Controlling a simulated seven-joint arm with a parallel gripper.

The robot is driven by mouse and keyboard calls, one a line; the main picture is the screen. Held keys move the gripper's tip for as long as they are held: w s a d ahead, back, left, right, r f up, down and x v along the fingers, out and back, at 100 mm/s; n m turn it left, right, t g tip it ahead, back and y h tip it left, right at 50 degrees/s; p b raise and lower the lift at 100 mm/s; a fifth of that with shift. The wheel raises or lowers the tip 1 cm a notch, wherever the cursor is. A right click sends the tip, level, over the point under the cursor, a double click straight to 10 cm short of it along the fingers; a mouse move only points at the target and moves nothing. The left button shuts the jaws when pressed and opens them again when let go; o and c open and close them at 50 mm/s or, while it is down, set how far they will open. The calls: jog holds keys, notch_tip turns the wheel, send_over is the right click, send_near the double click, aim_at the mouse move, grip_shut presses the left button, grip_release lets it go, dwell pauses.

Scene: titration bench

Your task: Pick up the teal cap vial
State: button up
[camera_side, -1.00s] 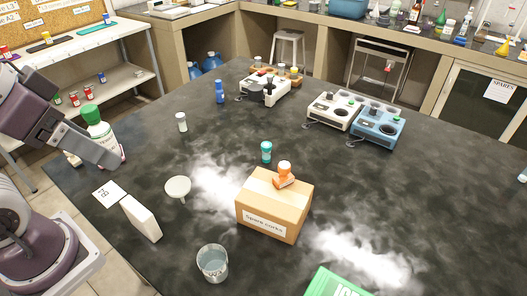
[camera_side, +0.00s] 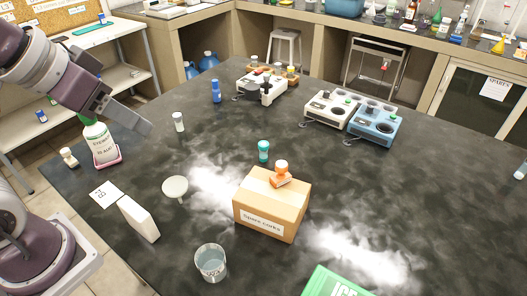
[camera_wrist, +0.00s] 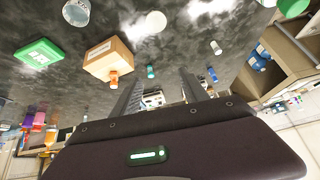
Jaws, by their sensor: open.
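The teal cap vial (camera_side: 263,151) stands upright on the dark bench, just behind the cardboard box (camera_side: 272,210) in the side view. It also shows small in the wrist view (camera_wrist: 150,72), just beyond and between my fingers. My gripper (camera_side: 143,124) is at the upper left, raised above the bench and well to the left of the vial. In the wrist view my two fingers (camera_wrist: 161,84) are spread apart with nothing held between them.
A reagent bottle (camera_side: 101,143), white-capped vial (camera_side: 178,122), blue-capped vial (camera_side: 216,91), funnel-like white dish (camera_side: 175,187) and beaker (camera_side: 211,262) stand around. Instruments (camera_side: 373,124) are behind right. Bench right of the box is open.

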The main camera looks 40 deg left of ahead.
jog(key=w+f+m+t, duration=0.15)
jog(key=w+f, duration=0.25)
jog(key=w, duration=1)
jog(key=m+t+h, duration=0.2)
jog(key=t+h, duration=0.3)
send_over(271, 156)
jog(key=s+a, duration=0.2)
jog(key=s, duration=0.4)
notch_tip(271, 156, down, 20)
jog(key=shift+d, duration=0.1)
jog(key=x, duration=0.7)
jog(key=shift+f, duration=0.25)
grip_shut()
